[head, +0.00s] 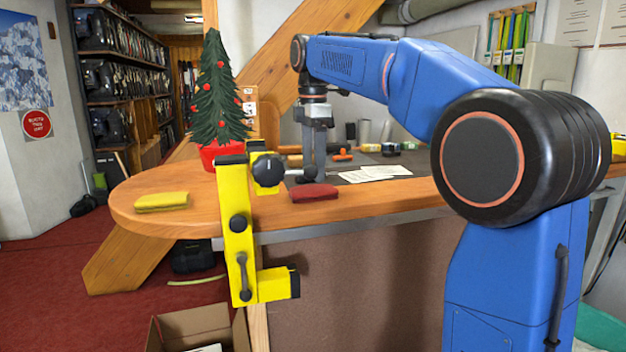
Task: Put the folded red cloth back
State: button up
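The folded red cloth (315,192) lies on the wooden bench top near its front edge, just right of the yellow clamp. My gripper (313,170) points down over the bench, with its fingertips seen just above or behind the red cloth. I cannot tell whether they touch it. The fingers are seen nearly edge-on, so the gap between them is unclear.
The yellow clamp (237,222) stands at the bench's front edge. A folded yellow cloth (162,201) lies on the rounded left end of the bench (135,222). A small decorated tree in a red pot (213,156) stands behind. White papers (375,173) and small tools lie right. An open cardboard box (192,325) is on the floor.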

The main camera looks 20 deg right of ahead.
aim_at(313, 188)
notch_tip(313, 188, up, 7)
dwell(0.3)
jog(key=s+d+f+m+t, duration=0.2)
jog(key=s+f+m, duration=0.7)
jog(key=s+f, duration=0.7)
jog(key=s+d+f+m+t, duration=0.2)
jog(key=s+d+f+m, duration=0.3)
jog(key=s+f, duration=1.2)
notch_tip(313, 188, down, 2)
jog(key=m, duration=0.4)
jog(key=shift+s+t, duration=0.25)
jog(key=shift+t, duration=0.15)
